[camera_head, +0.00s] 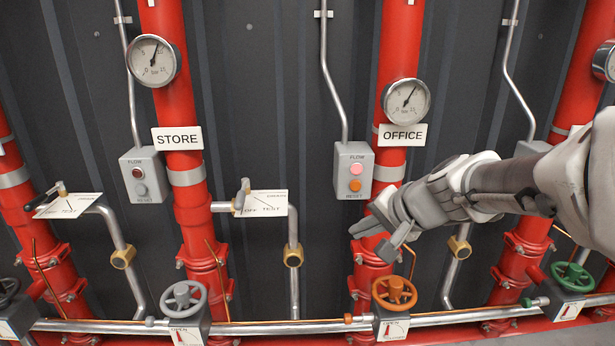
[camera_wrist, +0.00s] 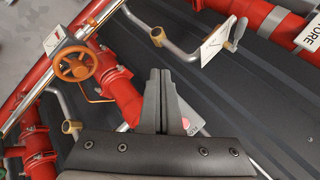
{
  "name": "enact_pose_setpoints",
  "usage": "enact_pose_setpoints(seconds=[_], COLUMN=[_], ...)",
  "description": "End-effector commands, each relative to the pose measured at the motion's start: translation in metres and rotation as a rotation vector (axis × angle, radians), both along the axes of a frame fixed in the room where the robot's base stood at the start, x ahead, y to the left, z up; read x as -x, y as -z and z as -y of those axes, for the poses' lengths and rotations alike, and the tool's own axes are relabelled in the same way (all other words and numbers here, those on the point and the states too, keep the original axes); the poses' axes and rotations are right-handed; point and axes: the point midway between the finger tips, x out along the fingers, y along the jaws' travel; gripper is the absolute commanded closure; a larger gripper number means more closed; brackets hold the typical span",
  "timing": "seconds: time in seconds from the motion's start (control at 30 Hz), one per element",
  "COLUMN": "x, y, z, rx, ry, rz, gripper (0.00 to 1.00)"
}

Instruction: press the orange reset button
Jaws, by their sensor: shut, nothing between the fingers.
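The orange reset button (camera_head: 355,185) is on the lower half of a grey box (camera_head: 341,172) beside the red OFFICE pipe, above the word RESET. A pink flow lamp (camera_head: 355,169) sits just above it. My gripper (camera_head: 368,236) is below and slightly right of the box, in front of the OFFICE pipe, apart from the button. Its fingers are shut and empty. In the wrist view the shut fingers (camera_wrist: 160,74) cover part of the box; the pink lamp (camera_wrist: 185,123) shows beside them, and the orange button is hidden.
A similar grey box (camera_head: 143,175) with a dark red lamp and grey button is beside the STORE pipe. An orange handwheel (camera_head: 394,292) stands below my gripper. A test valve with a plate (camera_head: 262,204) sticks out left of the box. Dark wall panels lie behind.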

Motion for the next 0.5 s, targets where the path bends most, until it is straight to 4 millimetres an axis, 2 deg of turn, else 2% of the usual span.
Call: enact_pose_setpoints(seconds=[0.03,0.1,0.2,0.33,0.5], x=[-0.014,-0.031,-0.048,-0.062,-0.067], y=[0.000,0.002,0.005,0.008,0.010], z=[0.006,0.013,0.023,0.032,0.035], rx=[-0.031,-0.069,-0.108,-0.136,-0.148], ry=[0.043,0.099,0.164,0.216,0.236], rz=[-0.004,-0.004,-0.003,-0.001,0.000], gripper=[1.00,1.00,1.00,1.00,1.00])
